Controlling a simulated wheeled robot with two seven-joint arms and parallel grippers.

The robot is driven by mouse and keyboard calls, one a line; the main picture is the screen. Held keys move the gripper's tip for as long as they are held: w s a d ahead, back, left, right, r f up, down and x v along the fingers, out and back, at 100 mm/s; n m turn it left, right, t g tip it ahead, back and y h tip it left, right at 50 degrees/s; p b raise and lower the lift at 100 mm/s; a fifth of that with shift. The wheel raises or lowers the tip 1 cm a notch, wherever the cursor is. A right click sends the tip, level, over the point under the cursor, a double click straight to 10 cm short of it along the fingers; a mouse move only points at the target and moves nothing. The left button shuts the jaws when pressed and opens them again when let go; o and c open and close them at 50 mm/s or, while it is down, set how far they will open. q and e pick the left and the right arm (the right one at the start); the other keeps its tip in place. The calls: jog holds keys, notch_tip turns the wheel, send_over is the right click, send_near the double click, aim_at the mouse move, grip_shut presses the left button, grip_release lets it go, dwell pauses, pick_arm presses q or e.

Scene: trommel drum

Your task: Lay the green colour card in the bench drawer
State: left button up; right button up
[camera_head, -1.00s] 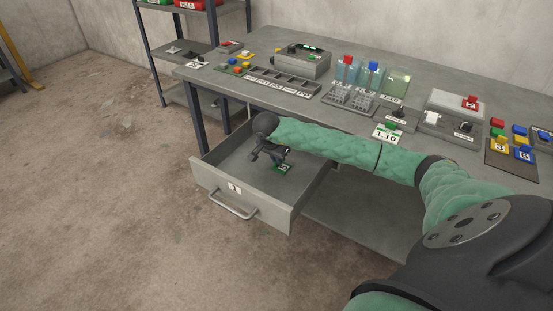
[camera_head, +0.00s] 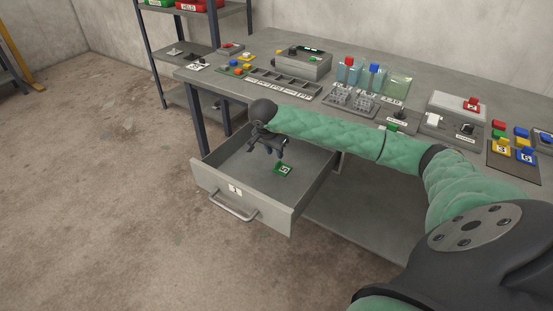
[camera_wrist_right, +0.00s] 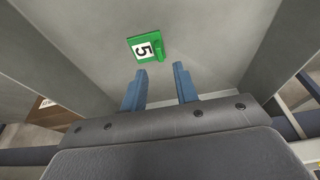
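The green colour card (camera_head: 283,170) lies flat on the floor of the open bench drawer (camera_head: 222,171). The card carries a white label with a 5 and a small green grip, and shows in the right wrist view (camera_wrist_right: 146,46) beyond the fingertips. My right gripper (camera_head: 267,151) is above the drawer, apart from the card. Its two blue fingers (camera_wrist_right: 160,82) are spread with nothing between them in the wrist view. My left gripper is not in any view.
The bench (camera_head: 300,93) above the drawer holds a slotted tray, a control box (camera_head: 303,63), bottles in a rack (camera_head: 352,97) and yellow and blue cards (camera_head: 512,153) at the right. A shelf unit (camera_head: 190,52) stands behind. The floor left of the drawer is clear.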

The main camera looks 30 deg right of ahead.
jog(key=v, duration=0.5)
jog(key=shift+r, duration=0.3)
